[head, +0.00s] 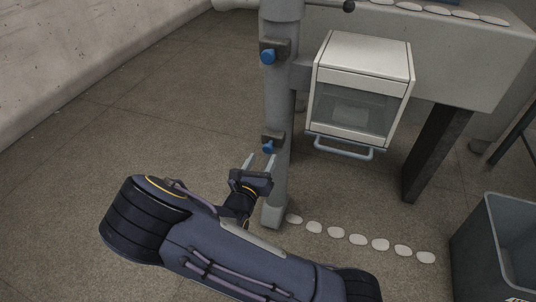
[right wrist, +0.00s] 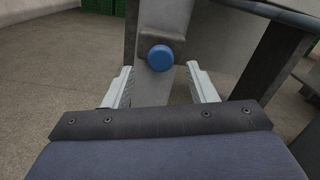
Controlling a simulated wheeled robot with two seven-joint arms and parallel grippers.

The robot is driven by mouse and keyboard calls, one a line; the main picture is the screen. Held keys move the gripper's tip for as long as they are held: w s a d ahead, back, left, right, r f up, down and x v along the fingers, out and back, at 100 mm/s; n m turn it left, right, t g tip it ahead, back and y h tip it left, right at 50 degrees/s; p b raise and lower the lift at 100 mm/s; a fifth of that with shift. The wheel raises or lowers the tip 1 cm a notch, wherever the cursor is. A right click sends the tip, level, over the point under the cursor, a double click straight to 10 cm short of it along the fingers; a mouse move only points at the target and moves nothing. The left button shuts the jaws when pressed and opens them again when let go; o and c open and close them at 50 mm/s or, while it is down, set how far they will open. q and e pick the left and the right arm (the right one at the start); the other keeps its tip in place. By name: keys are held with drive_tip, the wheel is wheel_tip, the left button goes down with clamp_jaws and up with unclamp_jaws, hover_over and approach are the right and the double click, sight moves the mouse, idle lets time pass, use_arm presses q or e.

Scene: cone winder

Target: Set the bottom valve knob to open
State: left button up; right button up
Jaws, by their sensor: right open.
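The bottom valve knob (head: 268,147) is a small blue knob on a dark bracket low on the grey post (head: 279,100). A second blue knob (head: 267,56) sits higher on the same post. My right gripper (head: 260,162) is open just in front of and slightly below the bottom knob. In the right wrist view the round blue face of the bottom knob (right wrist: 160,58) lies ahead, between and beyond the two pale fingers (right wrist: 163,85). The fingers appear apart from the knob. The knob's setting cannot be read from these frames. My left gripper is not in view.
A white cabinet with a glass door and bar handle (head: 345,152) hangs right of the post. Several white oval pieces (head: 357,239) lie in a row on the floor. A grey bin (head: 493,240) stands at the lower right. The floor left of the post is clear.

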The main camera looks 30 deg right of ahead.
sight(267, 150)
drive_tip(key=b+x, duration=0.1)
drive_tip(key=x, duration=0.3)
drive_tip(key=shift+d+f, duration=0.15)
drive_tip(key=shift+w+d+b, duration=0.35)
drive_tip(key=shift+w+d, duration=0.15)
drive_tip(key=shift+d, duration=0.05)
